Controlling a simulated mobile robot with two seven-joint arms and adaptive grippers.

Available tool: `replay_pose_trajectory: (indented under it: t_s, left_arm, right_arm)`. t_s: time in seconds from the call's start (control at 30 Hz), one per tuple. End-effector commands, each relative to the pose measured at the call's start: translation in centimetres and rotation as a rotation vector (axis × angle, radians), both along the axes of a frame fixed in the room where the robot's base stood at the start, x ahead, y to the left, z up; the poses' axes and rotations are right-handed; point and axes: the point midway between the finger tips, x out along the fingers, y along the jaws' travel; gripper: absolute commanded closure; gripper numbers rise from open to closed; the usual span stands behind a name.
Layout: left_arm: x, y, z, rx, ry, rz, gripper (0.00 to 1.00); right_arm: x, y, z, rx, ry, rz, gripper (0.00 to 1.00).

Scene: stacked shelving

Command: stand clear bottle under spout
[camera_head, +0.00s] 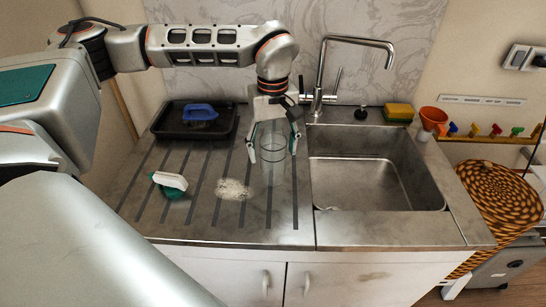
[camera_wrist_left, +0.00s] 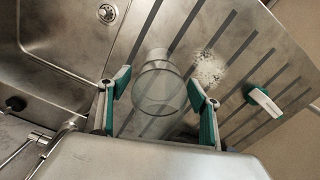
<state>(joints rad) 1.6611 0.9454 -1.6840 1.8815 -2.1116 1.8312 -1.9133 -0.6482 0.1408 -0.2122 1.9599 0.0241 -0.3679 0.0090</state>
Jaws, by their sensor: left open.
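The clear bottle (camera_head: 273,168) stands upright on the ribbed draining board left of the sink. In the left wrist view the bottle (camera_wrist_left: 158,92) shows from above as a see-through round shape. My left gripper (camera_head: 272,148) is open above the board, its fingers on either side of the bottle's upper part. I cannot tell whether either finger touches it. The left wrist view also shows the two green-padded fingers (camera_wrist_left: 158,78) spread apart. The tap's spout (camera_head: 388,58) hangs over the sink basin (camera_head: 370,185), right of the bottle. My right gripper is not in view.
A green-and-white brush (camera_head: 170,183) and a patch of foam (camera_head: 233,189) lie on the board (camera_head: 215,225). A black tray (camera_head: 170,130) with a blue item stands behind. A sponge (camera_head: 399,112) and an orange cup (camera_head: 432,119) stand behind the basin. The basin looks empty.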

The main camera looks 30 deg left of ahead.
Motion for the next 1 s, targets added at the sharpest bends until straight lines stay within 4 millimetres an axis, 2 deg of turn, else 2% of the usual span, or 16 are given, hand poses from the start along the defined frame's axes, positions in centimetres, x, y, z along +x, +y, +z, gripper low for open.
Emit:
replay_pose_trajectory:
  t_s: [0.23,0.27,0.4,0.77,1.0]
  left_arm:
    - [0.0,0.0,-0.2,-0.001,-0.001,-0.001,0.37]
    - [0.0,0.0,-0.2,-0.001,-0.001,-0.001,0.42]
    - [0.0,0.0,-0.2,-0.001,-0.001,-0.001,0.78]
    - [0.0,0.0,0.0,0.0,-0.001,-0.001,0.79]
    - [0.2,0.0,1.9,0.0,-0.005,-0.001,0.79]
  right_arm:
    - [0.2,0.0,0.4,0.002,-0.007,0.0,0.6]
    - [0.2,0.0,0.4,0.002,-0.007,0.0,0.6]
    - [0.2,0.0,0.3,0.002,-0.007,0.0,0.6]
    - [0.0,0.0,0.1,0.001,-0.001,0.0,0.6]
    - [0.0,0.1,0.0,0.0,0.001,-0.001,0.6]
